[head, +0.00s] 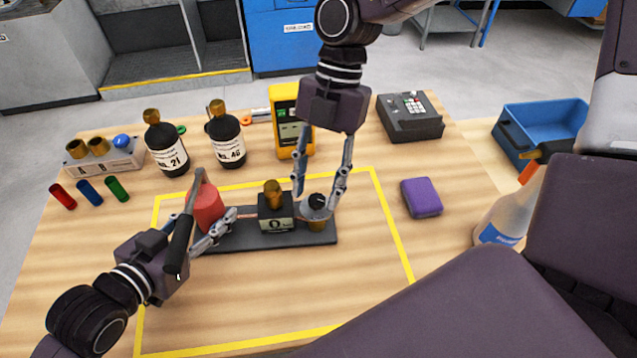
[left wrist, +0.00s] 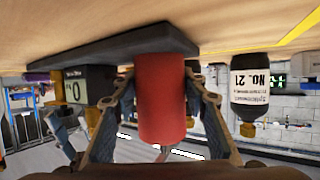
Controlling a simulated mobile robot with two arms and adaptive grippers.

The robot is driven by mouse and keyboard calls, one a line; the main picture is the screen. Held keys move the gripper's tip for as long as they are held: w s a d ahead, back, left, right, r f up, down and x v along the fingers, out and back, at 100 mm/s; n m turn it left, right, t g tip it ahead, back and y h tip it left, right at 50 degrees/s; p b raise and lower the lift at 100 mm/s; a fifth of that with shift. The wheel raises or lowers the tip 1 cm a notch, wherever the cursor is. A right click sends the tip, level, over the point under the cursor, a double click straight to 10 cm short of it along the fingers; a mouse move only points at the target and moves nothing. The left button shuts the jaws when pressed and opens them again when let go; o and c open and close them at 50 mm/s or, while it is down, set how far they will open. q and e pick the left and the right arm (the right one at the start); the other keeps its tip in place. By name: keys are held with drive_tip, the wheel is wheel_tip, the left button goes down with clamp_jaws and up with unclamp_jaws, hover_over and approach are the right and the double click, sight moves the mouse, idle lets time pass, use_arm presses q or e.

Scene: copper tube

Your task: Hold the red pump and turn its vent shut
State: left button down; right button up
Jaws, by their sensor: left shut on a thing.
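The red pump (head: 208,207) stands at the left end of a dark base plate (head: 288,241). My left gripper (head: 212,228) is shut on it, one finger on each side; the left wrist view shows the red body (left wrist: 161,98) between the fingers (left wrist: 161,105). A bar with a black grip (head: 181,243) slants across the pump and my left gripper. A block with a brass top and gauge face (head: 276,211) stands mid-plate. Contact there is unclear.
Two black bottles (head: 166,145) (head: 226,137) and a yellow meter (head: 291,125) stand behind the plate. A purple block (head: 421,197) lies to the right, near a spray bottle (head: 508,212) and blue bin (head: 541,128). The taped area's front is clear.

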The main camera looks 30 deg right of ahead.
drive_tip(key=shift+d, duration=0.1)
drive_tip(key=v, duration=1.2)
drive_tip(key=shift+s, duration=0.1)
